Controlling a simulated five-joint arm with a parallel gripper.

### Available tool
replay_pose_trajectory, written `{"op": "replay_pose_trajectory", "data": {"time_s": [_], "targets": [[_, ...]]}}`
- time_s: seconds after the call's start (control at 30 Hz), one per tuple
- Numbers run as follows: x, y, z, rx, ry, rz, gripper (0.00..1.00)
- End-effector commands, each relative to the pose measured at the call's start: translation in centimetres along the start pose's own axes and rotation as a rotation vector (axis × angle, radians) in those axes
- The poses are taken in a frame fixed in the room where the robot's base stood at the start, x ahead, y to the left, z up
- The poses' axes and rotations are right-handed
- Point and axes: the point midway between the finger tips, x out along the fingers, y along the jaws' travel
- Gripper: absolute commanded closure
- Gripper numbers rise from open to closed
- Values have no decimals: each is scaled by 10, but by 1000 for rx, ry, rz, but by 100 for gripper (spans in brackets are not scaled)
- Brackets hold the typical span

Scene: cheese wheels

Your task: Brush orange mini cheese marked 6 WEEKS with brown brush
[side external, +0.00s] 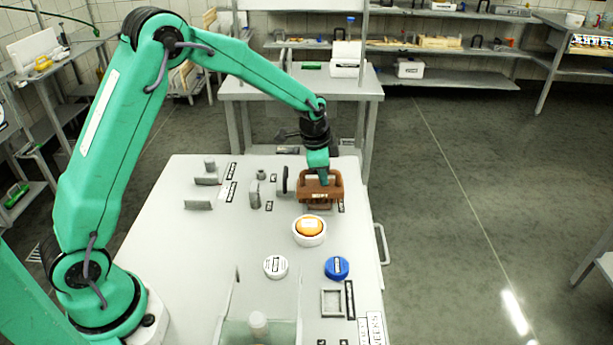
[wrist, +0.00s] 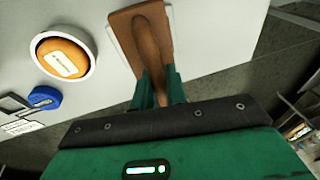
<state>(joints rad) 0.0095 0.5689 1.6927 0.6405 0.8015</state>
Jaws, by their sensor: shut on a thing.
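The brown brush (side external: 319,190) is held in my gripper (side external: 321,178) near the far right part of the table. In the wrist view the green fingers of my gripper (wrist: 158,90) are shut on the brush (wrist: 139,38) by its handle. The orange mini cheese (side external: 310,227) sits in a round white dish (side external: 310,241), nearer the camera than the brush. The cheese (wrist: 62,58) also shows at the upper left of the wrist view, with a white label on top. The label's words are too small to read. The brush and the cheese appear apart.
A white round lidded item (side external: 275,267) and a blue one (side external: 337,267) stand in front of the dish. A square grey frame (side external: 331,303) lies at the near right. Several grey metal pieces stand at the back left. A clear bin with a bottle (side external: 259,325) is at the near edge.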

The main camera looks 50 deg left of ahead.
Motion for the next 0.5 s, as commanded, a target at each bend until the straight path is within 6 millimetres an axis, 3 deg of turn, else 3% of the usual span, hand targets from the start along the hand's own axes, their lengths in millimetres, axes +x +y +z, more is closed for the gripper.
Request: {"op": "replay_pose_trajectory", "data": {"time_s": [0.5], "targets": [[-7,-1,-1,-1,-1,1,100]]}}
